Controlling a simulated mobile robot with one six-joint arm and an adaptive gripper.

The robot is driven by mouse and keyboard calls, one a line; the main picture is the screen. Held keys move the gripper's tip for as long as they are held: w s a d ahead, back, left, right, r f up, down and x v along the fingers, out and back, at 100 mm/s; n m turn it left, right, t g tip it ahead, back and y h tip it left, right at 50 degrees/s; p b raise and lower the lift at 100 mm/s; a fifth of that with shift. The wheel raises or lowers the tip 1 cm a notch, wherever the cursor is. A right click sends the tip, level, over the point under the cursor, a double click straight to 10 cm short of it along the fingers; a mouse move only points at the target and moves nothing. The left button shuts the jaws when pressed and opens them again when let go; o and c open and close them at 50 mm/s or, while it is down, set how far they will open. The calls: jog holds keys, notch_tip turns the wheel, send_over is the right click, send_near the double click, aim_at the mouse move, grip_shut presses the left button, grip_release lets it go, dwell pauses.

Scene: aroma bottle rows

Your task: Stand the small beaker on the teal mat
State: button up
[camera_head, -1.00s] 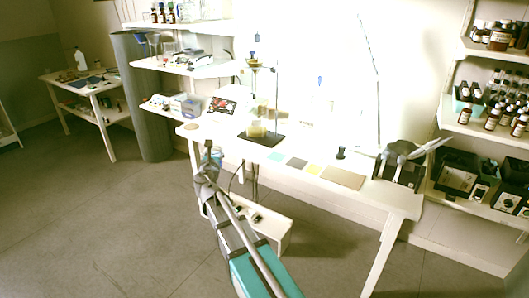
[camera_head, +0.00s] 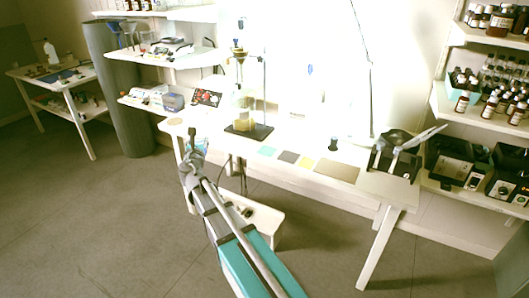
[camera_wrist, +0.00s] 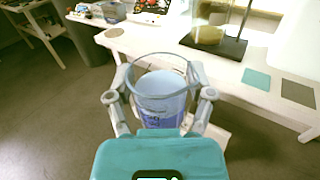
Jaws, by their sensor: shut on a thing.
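My gripper (camera_wrist: 158,102) is shut on a clear small beaker (camera_wrist: 160,86) with blue liquid and dark print, held upright in the wrist view. In the head view my gripper (camera_head: 192,150) is in front of the table's left part, and the beaker is mostly hidden there. The teal mat (camera_head: 267,151) lies bare on the white table, right of the stand; it also shows at the right of the wrist view (camera_wrist: 256,79). The beaker is apart from the mat, left of it and nearer to me.
A stand with a dark base (camera_head: 249,131) carries glassware on the white table (camera_head: 225,143), left of the teal mat. A grey mat (camera_head: 288,157), a yellow mat (camera_head: 306,162) and a brown board (camera_head: 337,170) lie to its right. A round tan coaster (camera_head: 174,121) is at the table's left end.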

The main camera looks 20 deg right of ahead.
jog(key=s+d+m+g+h, duration=0.1)
jog(key=s+d+m+h, duration=0.1)
jog(key=d, duration=2.7)
jog(key=shift+s+r+h, duration=0.2)
jog(key=shift+s+h, duration=0.4)
jog(key=shift+s, duration=0.55)
jog(key=w+d+f+b, duration=0.2)
jog(key=w+f+b, duration=0.6)
jog(key=w, duration=0.5)
jog(key=shift+d+f+b, duration=0.2)
jog(key=shift+f+b, duration=0.15)
jog(key=shift+f, duration=0.2)
